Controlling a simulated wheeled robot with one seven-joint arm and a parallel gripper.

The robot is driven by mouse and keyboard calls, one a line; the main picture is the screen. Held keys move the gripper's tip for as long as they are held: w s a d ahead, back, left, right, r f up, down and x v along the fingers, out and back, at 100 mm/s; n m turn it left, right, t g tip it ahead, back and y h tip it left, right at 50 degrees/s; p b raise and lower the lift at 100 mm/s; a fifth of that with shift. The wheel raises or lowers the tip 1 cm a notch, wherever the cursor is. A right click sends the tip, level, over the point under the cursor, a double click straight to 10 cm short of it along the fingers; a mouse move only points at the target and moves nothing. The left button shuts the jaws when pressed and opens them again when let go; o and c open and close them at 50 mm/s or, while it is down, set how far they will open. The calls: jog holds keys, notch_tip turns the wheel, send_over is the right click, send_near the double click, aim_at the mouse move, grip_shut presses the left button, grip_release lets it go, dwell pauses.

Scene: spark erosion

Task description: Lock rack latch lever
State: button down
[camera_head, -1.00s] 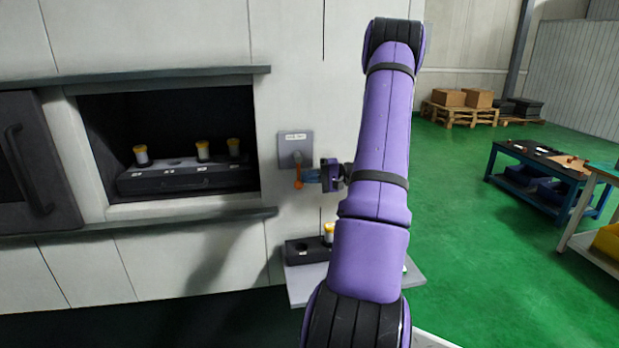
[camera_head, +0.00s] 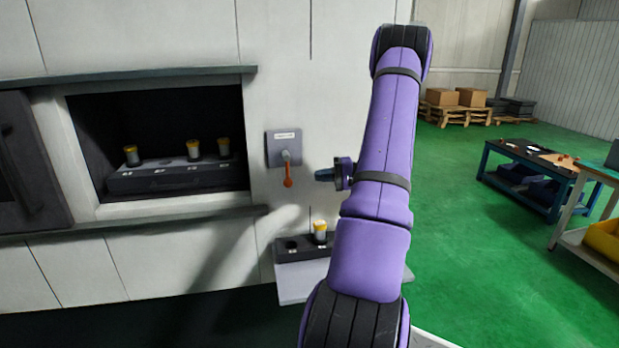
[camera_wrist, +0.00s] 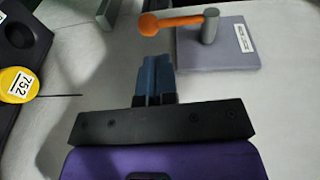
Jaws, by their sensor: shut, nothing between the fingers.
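The rack latch lever (camera_head: 288,172) is an orange handle with a ball end on a grey post, mounted on a grey wall plate (camera_head: 276,136) with a small label. In the head view the lever hangs straight down. In the wrist view the orange lever (camera_wrist: 172,21) and its plate (camera_wrist: 217,47) are just beyond the fingers. My gripper (camera_head: 320,175) is to the right of the lever and apart from it. In the wrist view my gripper (camera_wrist: 155,72) has its blue fingers shut together with nothing between them. The label text is too small to read.
An open recess (camera_head: 156,103) to the left holds a dark rack (camera_head: 160,182) with several yellow-capped vials. Below the lever, a shelf (camera_head: 303,280) carries a black holder (camera_head: 292,254) with a yellow-capped vial (camera_head: 320,232). Bare wall surrounds the latch plate.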

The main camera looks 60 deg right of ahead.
jog(key=v, duration=0.6)
jog(key=shift+s+f, duration=0.2)
jog(key=shift+f, duration=0.05)
jog(key=shift+d, duration=0.1)
jog(key=w+a+r+n+g, duration=0.2)
jog(key=w+a+r+g, duration=0.15)
jog(key=a, duration=0.55)
jog(key=w+a+r+n+g, duration=0.1)
jog(key=w+a+r+g, duration=0.3)
jog(key=a, duration=0.5)
jog(key=w+a+r+n+g, duration=0.25)
jog(key=a+r, duration=0.35)
jog(key=a, duration=0.3)
jog(key=s+a+r+n+h, duration=0.2)
jog(key=s+a+r+h, duration=0.1)
jog(key=s+a, duration=0.5)
jog(key=s+a+r+n+t+h, duration=0.1)
jog(key=s+a+r+n+h, duration=0.2)
jog(key=a, duration=1.1)
jog(key=s+r+h, duration=0.1)
jog(key=s+h, duration=0.2)
jog(key=s, duration=0.3)
jog(key=shift+h, duration=0.3)
